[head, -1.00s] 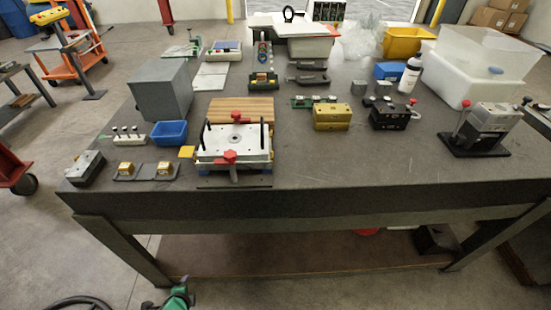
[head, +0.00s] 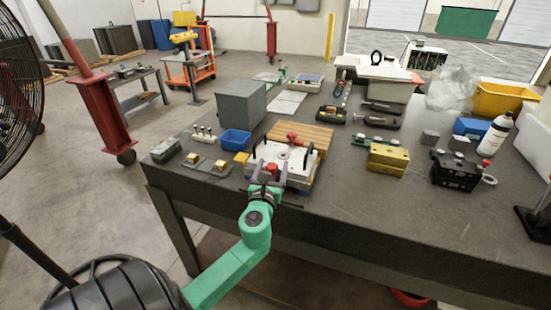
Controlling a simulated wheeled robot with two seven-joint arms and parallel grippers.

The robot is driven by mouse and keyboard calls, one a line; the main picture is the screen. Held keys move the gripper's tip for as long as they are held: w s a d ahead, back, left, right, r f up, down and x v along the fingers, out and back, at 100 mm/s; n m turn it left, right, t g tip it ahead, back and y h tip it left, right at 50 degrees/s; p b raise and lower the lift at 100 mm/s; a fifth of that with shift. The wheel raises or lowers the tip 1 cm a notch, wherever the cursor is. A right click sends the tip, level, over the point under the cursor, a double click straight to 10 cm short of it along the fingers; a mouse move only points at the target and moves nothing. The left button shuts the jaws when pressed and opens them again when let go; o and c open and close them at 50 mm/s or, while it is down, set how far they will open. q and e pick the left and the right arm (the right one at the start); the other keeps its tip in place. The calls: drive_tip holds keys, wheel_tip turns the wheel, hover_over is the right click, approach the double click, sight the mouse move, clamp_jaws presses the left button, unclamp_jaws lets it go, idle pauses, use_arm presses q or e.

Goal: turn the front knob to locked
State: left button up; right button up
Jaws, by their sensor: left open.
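The mould base (head: 300,163) is a pale metal block with dark handles, near the table's front edge. Its front knob (head: 271,169) is red and sits on the near side. A second red knob (head: 292,137) is on its far side. My left gripper (head: 268,181) is open at the front knob, at the end of my green arm. The gripper partly covers the knob's near side. I cannot tell whether the fingers touch it or which way the knob points. My right gripper is not in view.
A wooden board (head: 314,136) lies behind the mould base. A blue bin (head: 235,138) and a grey block (head: 240,103) stand to its left. A yellow block (head: 388,157) and a black block (head: 455,170) stand to its right. Bare tabletop (head: 365,212) lies at the front right.

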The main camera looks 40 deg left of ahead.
use_arm(q)
drive_tip(key=shift+x, duration=1.5)
drive_tip(key=shift+s, duration=0.1)
clamp_jaws()
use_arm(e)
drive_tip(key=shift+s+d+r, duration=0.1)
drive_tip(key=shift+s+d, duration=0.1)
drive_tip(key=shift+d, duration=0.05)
